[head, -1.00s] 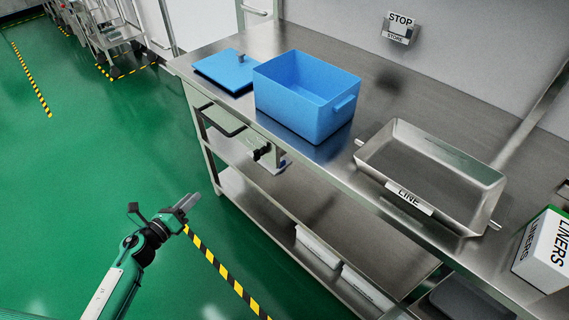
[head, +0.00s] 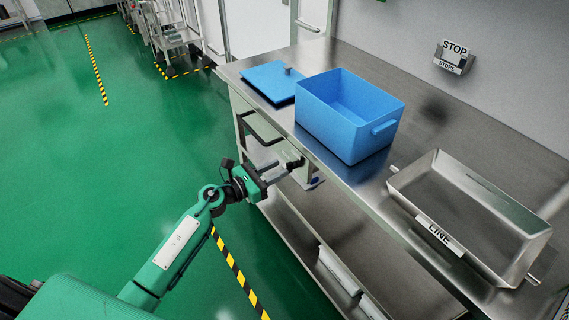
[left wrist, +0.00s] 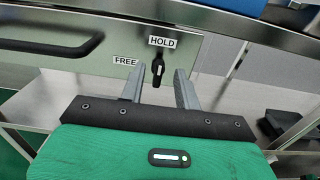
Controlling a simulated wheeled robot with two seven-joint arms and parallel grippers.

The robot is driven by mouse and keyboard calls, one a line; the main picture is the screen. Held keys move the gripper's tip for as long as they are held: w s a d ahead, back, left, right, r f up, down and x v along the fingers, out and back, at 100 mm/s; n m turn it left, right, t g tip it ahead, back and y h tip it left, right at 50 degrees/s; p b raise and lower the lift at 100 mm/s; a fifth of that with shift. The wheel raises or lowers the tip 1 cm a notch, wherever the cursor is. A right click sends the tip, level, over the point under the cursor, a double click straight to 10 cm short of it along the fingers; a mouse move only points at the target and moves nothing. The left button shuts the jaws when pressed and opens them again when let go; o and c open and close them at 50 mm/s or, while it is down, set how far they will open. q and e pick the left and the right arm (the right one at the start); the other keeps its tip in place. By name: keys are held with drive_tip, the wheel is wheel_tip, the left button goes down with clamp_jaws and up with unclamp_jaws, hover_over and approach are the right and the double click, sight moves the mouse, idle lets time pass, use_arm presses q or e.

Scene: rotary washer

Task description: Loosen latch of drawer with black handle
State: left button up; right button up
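The drawer (left wrist: 50,28) under the bench has a black bar handle (left wrist: 62,48), which also shows in the head view (head: 262,130). To the right of the handle is a small black latch (left wrist: 158,70) with a white mark. It stands upright under the HOLD label (left wrist: 163,41); the FREE label (left wrist: 125,61) is to its left. My left gripper (head: 282,168) is open in front of the drawer. In the left wrist view its two fingers stand on either side of the latch; contact cannot be told. My right gripper is out of view.
A blue bin (head: 345,120) and a blue lid (head: 272,82) are on the bench above the drawer. A metal tray (head: 470,215) marked LINE is at the right. A lower shelf (head: 290,225) runs below. Green floor is open at the left.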

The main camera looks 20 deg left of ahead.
sight(291, 167)
use_arm(q)
drive_tip(key=x, duration=0.3)
drive_tip(key=shift+w+d, duration=0.15)
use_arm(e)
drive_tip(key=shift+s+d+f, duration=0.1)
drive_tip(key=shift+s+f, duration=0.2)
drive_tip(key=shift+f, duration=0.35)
use_arm(q)
clamp_jaws()
